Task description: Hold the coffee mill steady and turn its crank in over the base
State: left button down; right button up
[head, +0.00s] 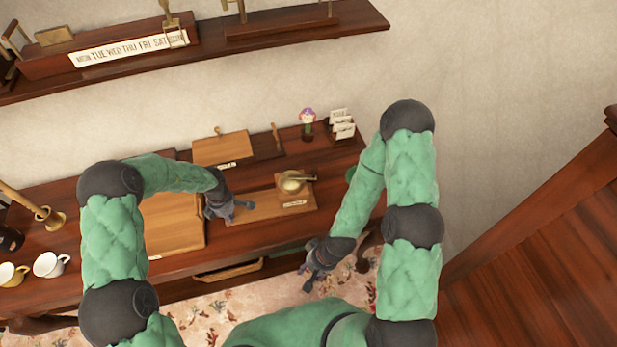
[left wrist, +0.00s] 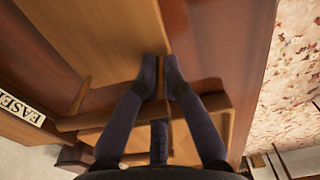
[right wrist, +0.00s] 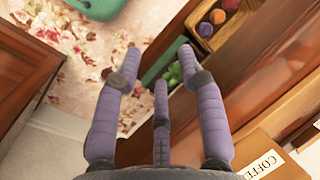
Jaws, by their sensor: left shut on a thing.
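The coffee mill has a long wooden base (head: 255,207) on the table, with a label on its right block and a round brass bowl (head: 290,185) on top. Its crank (head: 304,178) sticks out to the right of the bowl. My left gripper (head: 243,207) is at the left end of the base. In the left wrist view its fingertips (left wrist: 161,68) are close together on a thin wooden edge, which appears to be the mill's base. My right gripper (head: 307,278) is open, low in front of the table, clear of the mill. The mill's COFFEE label (right wrist: 267,165) shows in the right wrist view.
A slanted board (head: 220,148) labelled EASEL stands behind the mill, and another wooden board (head: 172,222) lies left. A flower vase (head: 307,124) and a card holder (head: 341,124) stand at the back right. An open drawer (right wrist: 205,30) holds coloured balls.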

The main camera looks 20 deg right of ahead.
jog(key=shift+o, duration=0.7)
jog(key=w+d+r+t, duration=0.1)
jog(key=w+t, duration=0.2)
jog(key=w, duration=0.1)
jog(key=w+d+r+t+h, duration=0.1)
jog(key=w+r+t, duration=0.1)
jog(key=w, duration=0.2)
jog(key=w+d+r+n+t+h, duration=0.1)
jog(key=w+t, duration=0.2)
jog(key=w, duration=0.2)
jog(key=shift+d+r+t, duration=0.25)
jog(key=shift+d+t, duration=0.05)
notch_tip(320, 180, up, 6)
jog(key=w+d+t+h, duration=0.2)
jog(key=t, duration=0.3)
jog(key=t+h, duration=0.2)
jog(key=t, duration=0.2)
send_near(315, 174)
jog(key=w, duration=0.7)
jog(key=w+d, duration=0.1)
jog(key=w, duration=0.3)
jog(key=shift+w+d+r, duration=0.1)
jog(key=shift+w, duration=0.05)
